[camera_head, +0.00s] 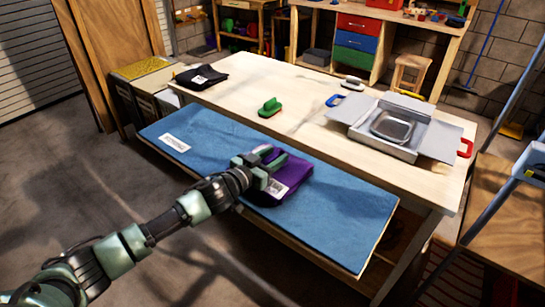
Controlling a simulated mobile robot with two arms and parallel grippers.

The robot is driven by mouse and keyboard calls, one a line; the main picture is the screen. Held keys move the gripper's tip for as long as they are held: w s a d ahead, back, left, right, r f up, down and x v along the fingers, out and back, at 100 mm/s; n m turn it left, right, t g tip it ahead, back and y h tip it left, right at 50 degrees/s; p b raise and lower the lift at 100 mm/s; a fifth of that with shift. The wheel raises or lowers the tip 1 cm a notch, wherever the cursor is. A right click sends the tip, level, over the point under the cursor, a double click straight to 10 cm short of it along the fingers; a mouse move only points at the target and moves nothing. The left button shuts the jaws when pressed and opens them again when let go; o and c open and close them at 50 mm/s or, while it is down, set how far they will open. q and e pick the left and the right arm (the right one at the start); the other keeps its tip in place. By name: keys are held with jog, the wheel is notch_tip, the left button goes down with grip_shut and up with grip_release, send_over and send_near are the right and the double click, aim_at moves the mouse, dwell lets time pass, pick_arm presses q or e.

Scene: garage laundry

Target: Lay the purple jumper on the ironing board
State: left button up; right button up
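The purple jumper (294,176) is a folded dark purple bundle lying on the blue ironing board (340,208), right of the board's middle. A pale patch shows near the jumper's front edge. My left gripper (268,158) is at the jumper's left side, low over it, and hides part of it. Its fingers overlap the cloth in this view, and I cannot tell whether they are open or shut on it. My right gripper is not in view.
Behind the board is a wooden worktop with a dark folded cloth (201,77), a green iron-like object (269,107) and an open grey box (384,144). A white label (175,143) lies on the board's left end. The board's right part is clear.

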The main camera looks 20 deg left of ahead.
pick_arm(q)
jog(key=shift+r, duration=0.3)
jog(key=v, duration=0.7)
jog(key=b+v, duration=0.1)
jog(key=v, duration=0.2)
jog(key=shift+s+a+f, duration=0.1)
jog(key=shift+s+f, duration=0.15)
jog(key=shift+s, duration=0.1)
jog(key=shift+s+a+r, duration=0.25)
jog(key=shift+s, duration=0.35)
